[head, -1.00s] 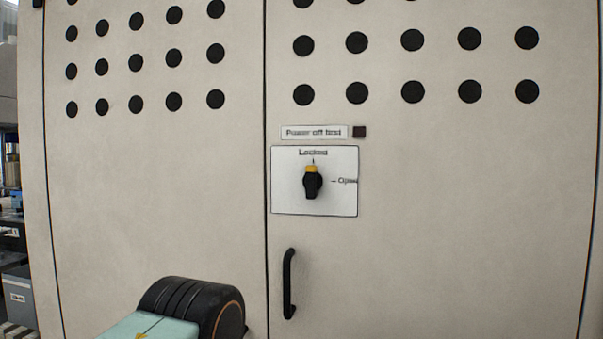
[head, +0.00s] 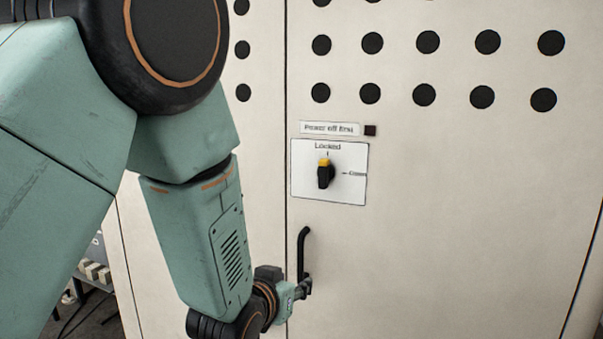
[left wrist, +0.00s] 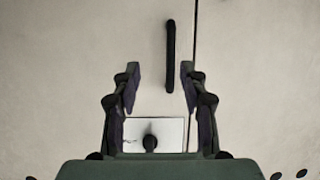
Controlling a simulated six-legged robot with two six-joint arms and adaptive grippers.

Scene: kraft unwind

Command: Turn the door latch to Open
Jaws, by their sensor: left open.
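The door latch (head: 325,174) is a black knob with a yellow tip on a white plate (head: 305,188). The yellow tip points up at "Locked"; the "Open" mark is to its right. In the left wrist view the picture is upside down, with the latch (left wrist: 150,143) low between the finger bases, seen dark on its plate (left wrist: 172,130). My left gripper (head: 305,288) is in front of the door, below the latch, and overlaps the lower end of the door handle. Its fingers (left wrist: 160,82) are apart with nothing between them. My right gripper is out of view.
A black vertical door handle (head: 303,250) is below the latch plate; it also shows in the left wrist view (left wrist: 170,55). The door to the right is flat and clear.

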